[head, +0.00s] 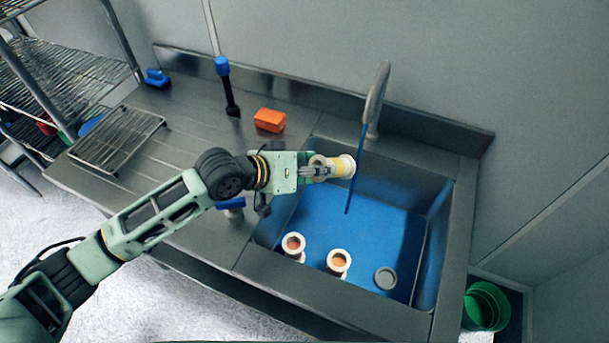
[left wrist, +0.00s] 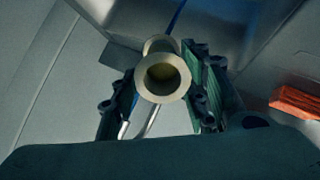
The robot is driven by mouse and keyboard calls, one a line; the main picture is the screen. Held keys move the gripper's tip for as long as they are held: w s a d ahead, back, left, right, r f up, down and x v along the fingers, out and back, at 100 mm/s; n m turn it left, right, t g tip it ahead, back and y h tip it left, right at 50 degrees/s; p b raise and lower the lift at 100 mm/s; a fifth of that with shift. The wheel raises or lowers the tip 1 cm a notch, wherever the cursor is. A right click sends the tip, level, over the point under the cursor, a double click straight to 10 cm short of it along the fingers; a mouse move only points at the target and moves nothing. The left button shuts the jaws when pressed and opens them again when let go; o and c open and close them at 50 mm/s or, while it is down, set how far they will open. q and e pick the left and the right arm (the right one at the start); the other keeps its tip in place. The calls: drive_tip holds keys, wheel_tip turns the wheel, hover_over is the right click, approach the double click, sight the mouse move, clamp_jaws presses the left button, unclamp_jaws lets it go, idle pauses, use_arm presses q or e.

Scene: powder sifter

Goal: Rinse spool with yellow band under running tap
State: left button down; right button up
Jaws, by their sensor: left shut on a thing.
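My left gripper (head: 318,171) is shut on a cream spool with a yellow band (head: 341,166), held above the sink (head: 405,185). In the left wrist view the spool (left wrist: 162,78) sits between the two fingers, its round end facing the camera. The tap (head: 377,95) stands at the back of the sink, and a thin blue stream of water (head: 355,170) falls from it into the basin. The spool is close to the stream, just left of it in the head view; I cannot tell whether they touch. My right gripper is not in view.
Two more spools, one (head: 293,246) and another (head: 339,263), stand in the sink near a round drain (head: 385,278). An orange block (head: 269,120), a blue-topped black brush (head: 227,85) and a wire rack (head: 118,150) are on the drainboard. A green bucket (head: 486,306) stands at right.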

sight(334, 161)
use_arm(q)
drive_tip(key=d, duration=0.1)
drive_tip(key=w+d, duration=0.1)
drive_tip(key=w+d+b, duration=0.1)
drive_tip(key=shift+f, duration=0.25)
drive_tip(key=shift+w+d+f, duration=0.1)
drive_tip(key=shift+w+d, duration=0.3)
drive_tip(key=shift+d, duration=0.25)
drive_tip(key=shift+w+d, duration=0.3)
drive_tip(key=shift+d, duration=0.15)
drive_tip(key=shift+w+d+f, duration=0.1)
drive_tip(key=shift+w+d, duration=0.1)
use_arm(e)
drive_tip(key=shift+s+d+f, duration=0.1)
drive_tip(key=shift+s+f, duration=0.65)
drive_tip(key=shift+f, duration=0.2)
use_arm(q)
drive_tip(key=shift+s+d, duration=0.1)
drive_tip(key=shift+d, duration=0.2)
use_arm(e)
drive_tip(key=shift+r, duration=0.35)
use_arm(q)
drive_tip(key=shift+d, duration=0.1)
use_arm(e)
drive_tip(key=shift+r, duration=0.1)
